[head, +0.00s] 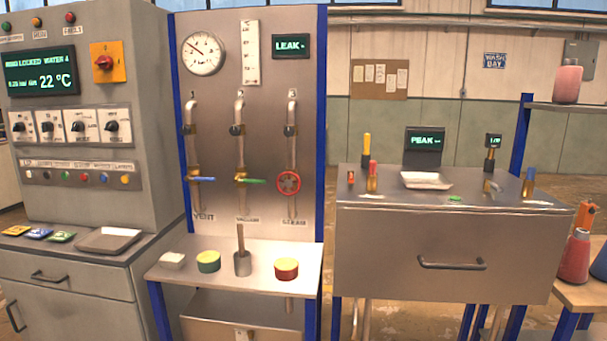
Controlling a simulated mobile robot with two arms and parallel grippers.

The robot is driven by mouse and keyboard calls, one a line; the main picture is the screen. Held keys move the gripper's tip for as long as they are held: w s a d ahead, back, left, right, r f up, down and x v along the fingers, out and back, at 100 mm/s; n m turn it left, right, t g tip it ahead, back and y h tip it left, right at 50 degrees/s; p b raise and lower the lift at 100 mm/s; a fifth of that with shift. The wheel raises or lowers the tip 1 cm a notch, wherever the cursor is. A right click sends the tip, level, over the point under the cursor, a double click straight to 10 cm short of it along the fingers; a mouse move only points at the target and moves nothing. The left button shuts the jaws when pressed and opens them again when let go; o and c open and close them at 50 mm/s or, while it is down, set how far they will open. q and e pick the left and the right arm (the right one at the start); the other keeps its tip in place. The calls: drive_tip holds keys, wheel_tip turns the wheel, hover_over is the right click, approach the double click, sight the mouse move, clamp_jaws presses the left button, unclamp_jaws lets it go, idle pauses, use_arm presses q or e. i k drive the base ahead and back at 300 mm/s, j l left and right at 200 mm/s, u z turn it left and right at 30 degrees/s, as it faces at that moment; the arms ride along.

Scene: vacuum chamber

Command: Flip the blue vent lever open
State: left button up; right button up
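The blue vent lever (202,179) is on the leftmost pipe of the upright steel panel (265,130), above the VENT label (204,217). It lies roughly horizontal, crosswise to its vertical pipe (191,140), and points to the right. A green lever (250,181) is on the middle pipe, also roughly horizontal. A red handwheel (289,183) is on the right pipe, above the STEAM label. Neither of my grippers shows in the head view.
A steel shelf (215,286) juts out below the panel, with several small items, including an upright rod in a holder (242,258). A control cabinet (75,110) stands at left. A steel chamber (450,250) stands at right. The space before the levers is clear.

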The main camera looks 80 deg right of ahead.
sight(204, 179)
drive_tip(key=l+z, duration=0.2)
drive_tip(key=z, duration=0.2)
drive_tip(key=i+l+z, duration=0.1)
drive_tip(key=z, duration=0.3)
drive_tip(key=i+l+z, duration=0.15)
drive_tip(key=z, duration=0.25)
drive_tip(key=i+z, duration=0.15)
drive_tip(key=z, duration=0.2)
drive_tip(key=i+l+z, duration=0.15)
drive_tip(key=i, duration=0.25)
drive_tip(key=i+l+z, duration=0.2)
drive_tip(key=i, duration=0.2)
